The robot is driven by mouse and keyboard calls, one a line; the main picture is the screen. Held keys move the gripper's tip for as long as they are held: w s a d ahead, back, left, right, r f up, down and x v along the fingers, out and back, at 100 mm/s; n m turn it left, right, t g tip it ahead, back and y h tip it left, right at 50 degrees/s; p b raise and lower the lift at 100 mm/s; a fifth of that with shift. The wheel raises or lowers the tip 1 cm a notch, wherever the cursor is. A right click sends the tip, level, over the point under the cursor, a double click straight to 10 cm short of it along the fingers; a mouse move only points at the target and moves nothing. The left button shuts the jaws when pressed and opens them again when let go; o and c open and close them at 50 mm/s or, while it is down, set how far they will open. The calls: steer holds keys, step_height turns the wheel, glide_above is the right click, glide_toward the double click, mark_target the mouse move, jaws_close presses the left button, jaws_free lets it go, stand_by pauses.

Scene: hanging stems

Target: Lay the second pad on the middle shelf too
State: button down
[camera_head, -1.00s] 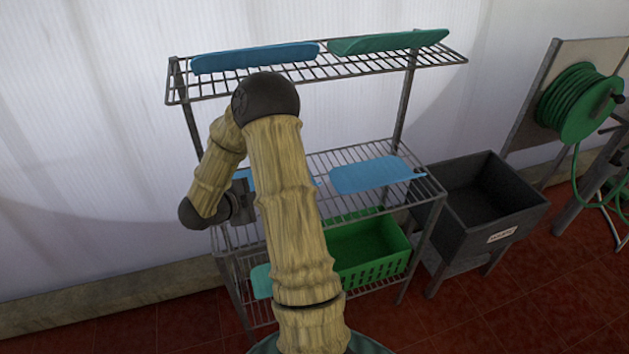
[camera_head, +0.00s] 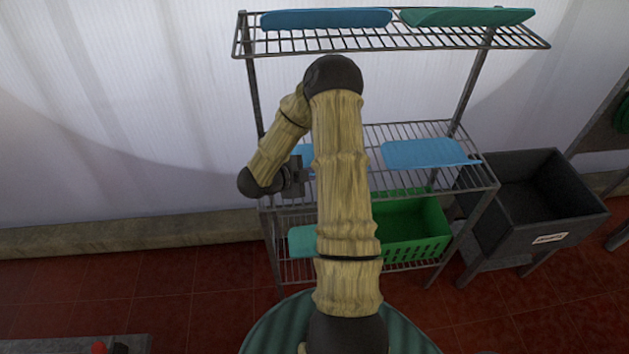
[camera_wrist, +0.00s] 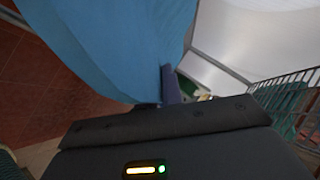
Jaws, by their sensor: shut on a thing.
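My gripper (camera_head: 297,176) is at the left end of the middle shelf (camera_head: 400,180), partly hidden by my own arm. It is shut on a blue pad (camera_head: 304,153), of which only a small piece shows beside the arm. In the wrist view this pad (camera_wrist: 120,40) fills the upper left, with a dark finger (camera_wrist: 171,85) at its edge. Whether the held pad touches the shelf is hidden. Another blue pad (camera_head: 425,153) lies flat on the right part of the middle shelf.
On the top shelf (camera_head: 400,40) lie a blue pad (camera_head: 325,19) and a green pad (camera_head: 467,17). A teal pad (camera_head: 302,241) and a green crate (camera_head: 415,243) are on the bottom shelf. A dark grey tub (camera_head: 560,232) stands right of the rack.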

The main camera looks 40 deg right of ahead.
steer(key=shift+f, duration=0.15)
steer(key=shift+f+p, duration=0.3)
steer(key=shift+f, duration=1.75)
steer(key=shift+f, duration=0.2)
steer(key=c, duration=1.6)
jaws_free()
steer(key=shift+r, duration=0.1)
steer(key=shift+o, duration=0.2)
